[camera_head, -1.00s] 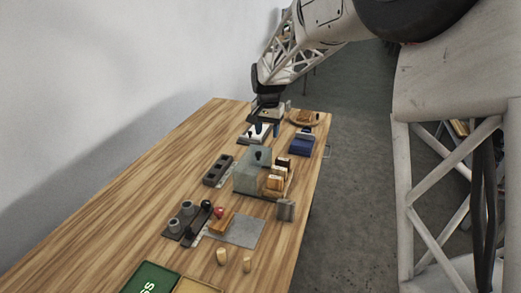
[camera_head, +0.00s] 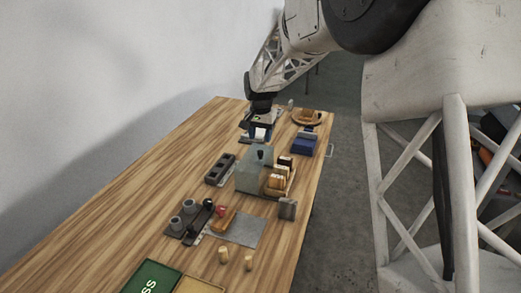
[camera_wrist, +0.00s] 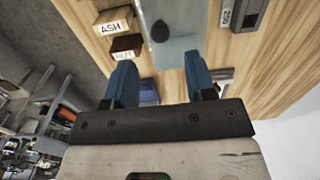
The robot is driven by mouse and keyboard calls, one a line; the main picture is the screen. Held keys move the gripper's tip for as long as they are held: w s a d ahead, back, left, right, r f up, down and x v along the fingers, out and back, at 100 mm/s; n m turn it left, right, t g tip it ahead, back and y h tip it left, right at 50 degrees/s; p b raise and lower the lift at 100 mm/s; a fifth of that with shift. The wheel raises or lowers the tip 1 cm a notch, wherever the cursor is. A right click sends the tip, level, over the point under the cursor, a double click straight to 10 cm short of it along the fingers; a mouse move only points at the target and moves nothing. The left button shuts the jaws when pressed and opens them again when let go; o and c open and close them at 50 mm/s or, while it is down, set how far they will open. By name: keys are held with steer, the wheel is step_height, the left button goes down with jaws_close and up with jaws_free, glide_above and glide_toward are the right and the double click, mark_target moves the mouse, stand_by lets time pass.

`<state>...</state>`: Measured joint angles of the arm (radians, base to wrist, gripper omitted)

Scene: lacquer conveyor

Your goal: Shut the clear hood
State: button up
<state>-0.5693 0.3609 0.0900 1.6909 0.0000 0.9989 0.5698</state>
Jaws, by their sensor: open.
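The clear hood (camera_head: 249,180) is a grey-green see-through box on the table, with a dark knob (camera_head: 262,154) on it. Wooden blocks (camera_head: 275,182) stand beside it on the right; I cannot tell how far the hood is open. My gripper (camera_head: 259,131) is open and empty beyond the hood, at its far side. In the wrist view, my gripper's blue fingers (camera_wrist: 158,68) are spread apart. The hood's pale panel (camera_wrist: 178,22) and its dark knob (camera_wrist: 159,31) show ahead of the fingertips, apart from them.
A dark slotted holder (camera_head: 220,169) is left of the hood. A blue box (camera_head: 304,146) and a round wooden tray (camera_head: 306,118) are at the far right. A grey block (camera_head: 287,208) stands near the right edge. The table's left side is clear.

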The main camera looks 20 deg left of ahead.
mark_target(260, 151)
steer(key=shift+f, duration=3.1)
jaws_close()
